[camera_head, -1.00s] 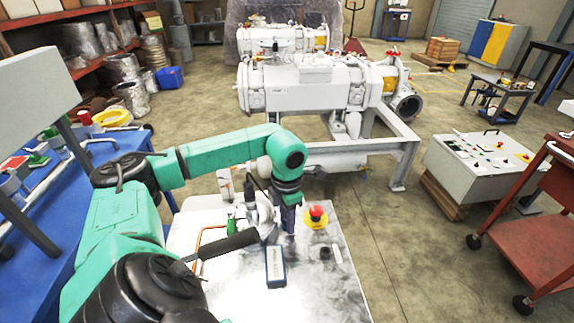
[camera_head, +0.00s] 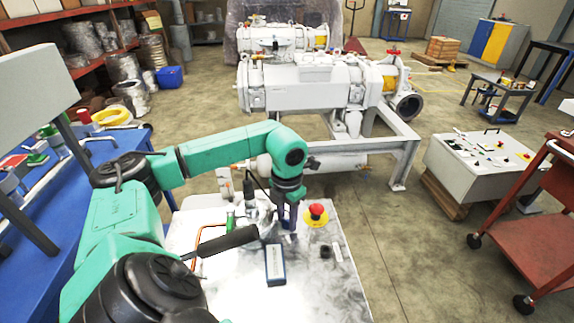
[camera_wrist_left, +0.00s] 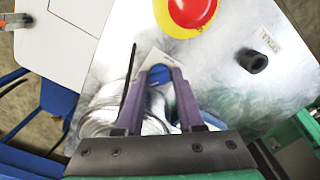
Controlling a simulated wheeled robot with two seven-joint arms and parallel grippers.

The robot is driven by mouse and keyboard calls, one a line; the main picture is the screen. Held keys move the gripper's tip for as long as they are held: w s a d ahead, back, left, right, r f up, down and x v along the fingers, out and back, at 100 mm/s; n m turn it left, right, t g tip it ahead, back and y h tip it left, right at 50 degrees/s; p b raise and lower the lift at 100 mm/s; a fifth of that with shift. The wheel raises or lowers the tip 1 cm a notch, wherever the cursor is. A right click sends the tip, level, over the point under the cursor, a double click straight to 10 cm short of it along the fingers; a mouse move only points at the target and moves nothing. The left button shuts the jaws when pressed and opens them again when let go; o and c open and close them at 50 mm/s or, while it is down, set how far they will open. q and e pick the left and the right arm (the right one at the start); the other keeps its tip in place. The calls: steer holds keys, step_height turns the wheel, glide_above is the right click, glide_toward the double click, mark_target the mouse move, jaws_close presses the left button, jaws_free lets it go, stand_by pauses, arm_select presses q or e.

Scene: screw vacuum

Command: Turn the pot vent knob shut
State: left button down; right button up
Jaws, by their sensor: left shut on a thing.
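My left gripper (camera_head: 285,232) reaches down to the silver bench top, left of a red push button (camera_head: 316,213) on a yellow base. In the left wrist view its two purple fingers (camera_wrist_left: 160,76) close around a small blue piece (camera_wrist_left: 159,73), which I take for the vent knob. The fingers and wrist hide most of it, so its turn angle cannot be read. A silvery round body (camera_wrist_left: 103,112), likely the pot, lies beside the fingers. In the head view this spot is crowded and partly hidden behind my gripper. My right gripper is not in view.
A blue-grey box (camera_head: 275,266) and a small black cylinder (camera_head: 325,252) stand on the bench top (camera_head: 335,285). A black handle (camera_head: 228,243) lies left of the box, near an orange tube (camera_head: 203,240). The bench's front right is clear.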

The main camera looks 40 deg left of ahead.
arm_select(q)
steer(key=c, duration=0.5)
jaws_free()
steer(key=shift+r, duration=0.15)
steer(key=shift+c, duration=0.2)
